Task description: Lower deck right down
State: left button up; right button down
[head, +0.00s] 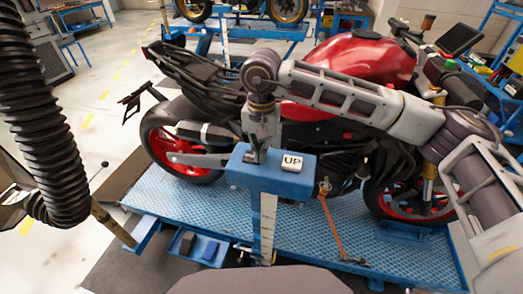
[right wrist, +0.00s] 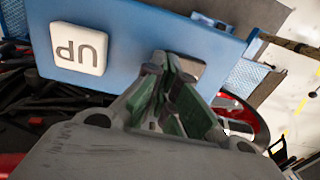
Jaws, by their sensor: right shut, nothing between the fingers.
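The blue control box (head: 268,180) stands on a post in front of the lift. Its white UP button (head: 292,163) is clear and also shows upside down in the right wrist view (right wrist: 78,50). My right gripper (head: 257,157) is shut and empty, pointing down at the box top to the left of UP. In the right wrist view its fingertips (right wrist: 166,62) cover most of a grey-edged patch on the box; any label there is hidden. I cannot tell whether they touch it. The blue chequered deck (head: 330,234) carries a red motorcycle (head: 365,62). My left gripper is not in view.
A black ribbed hose (head: 42,110) hangs at the left. An orange strap (head: 330,228) runs down to the deck beside the post. A pale scale strip (head: 267,225) shows on the post. Another blue lift (head: 235,45) stands behind. Floor at the left is mostly clear.

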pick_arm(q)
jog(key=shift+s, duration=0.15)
pick_arm(e)
jog(key=shift+s+f, duration=0.25)
jog(key=shift+f, duration=0.3)
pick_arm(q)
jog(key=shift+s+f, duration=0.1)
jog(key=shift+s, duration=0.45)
pick_arm(e)
jog(key=shift+w+r, duration=0.1)
jog(key=shift+r, duration=0.65)
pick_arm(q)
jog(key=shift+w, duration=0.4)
pick_arm(e)
notch_tip(320, 180, up, 8)
jog(key=shift+f, duration=0.15)
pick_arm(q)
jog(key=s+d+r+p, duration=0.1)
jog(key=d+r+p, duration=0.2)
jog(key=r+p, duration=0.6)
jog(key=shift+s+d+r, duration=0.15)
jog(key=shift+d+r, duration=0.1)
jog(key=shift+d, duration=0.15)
pick_arm(e)
notch_tip(320, 180, up, 10)
jog(key=shift+f, duration=0.25)
